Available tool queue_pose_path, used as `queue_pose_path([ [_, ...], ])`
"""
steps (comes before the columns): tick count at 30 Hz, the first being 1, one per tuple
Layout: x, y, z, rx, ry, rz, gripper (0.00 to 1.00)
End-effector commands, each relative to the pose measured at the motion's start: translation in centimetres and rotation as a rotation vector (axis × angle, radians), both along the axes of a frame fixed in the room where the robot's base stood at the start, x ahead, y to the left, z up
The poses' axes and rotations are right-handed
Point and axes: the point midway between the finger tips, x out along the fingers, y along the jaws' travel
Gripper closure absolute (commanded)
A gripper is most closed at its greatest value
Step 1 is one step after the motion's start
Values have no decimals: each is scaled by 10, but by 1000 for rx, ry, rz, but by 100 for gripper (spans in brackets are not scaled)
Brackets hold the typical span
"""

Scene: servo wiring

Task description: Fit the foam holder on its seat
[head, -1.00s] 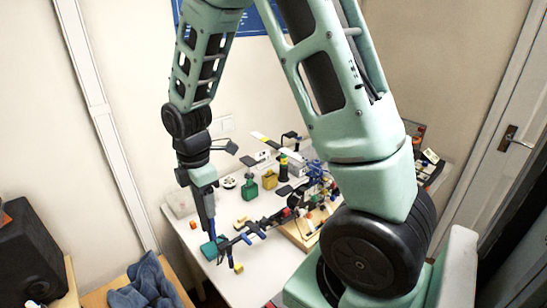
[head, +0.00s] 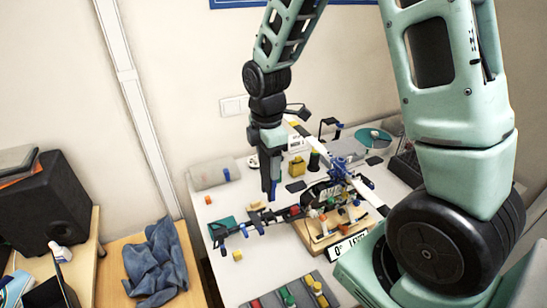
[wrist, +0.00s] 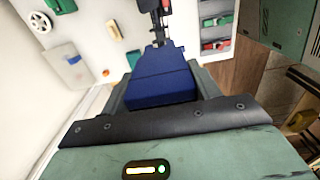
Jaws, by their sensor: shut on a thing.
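My gripper (head: 270,186) points down over the left part of the white table in the head view. In the wrist view its dark fingers (wrist: 155,75) are shut on a blue block (wrist: 160,80), which I take to be the foam holder. Only a small blue patch of it shows at the fingertips in the head view. A dark bar with blue clamps (head: 262,220) runs below the gripper toward a wooden board (head: 335,232) with a dark and blue assembly. I cannot tell which part is the seat, or whether the block touches the bar.
A grey tray (head: 270,300) with red, green and yellow pieces lies at the front. A yellow block (head: 297,166) and a black cylinder (head: 314,160) stand behind. A teal pad (head: 222,228) lies at left. A blue cloth (head: 155,262) lies on a separate wooden table.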

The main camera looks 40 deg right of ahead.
Motion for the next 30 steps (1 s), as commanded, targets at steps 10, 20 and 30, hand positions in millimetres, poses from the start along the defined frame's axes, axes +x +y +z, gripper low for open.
queue_pose_path([
  [10, 0, 0, -3, -1, 1, 0, 60],
  [20, 0, -1, -31, -1, 1, -1, 60],
  [30, 0, -1, -58, -1, -1, -1, 60],
])
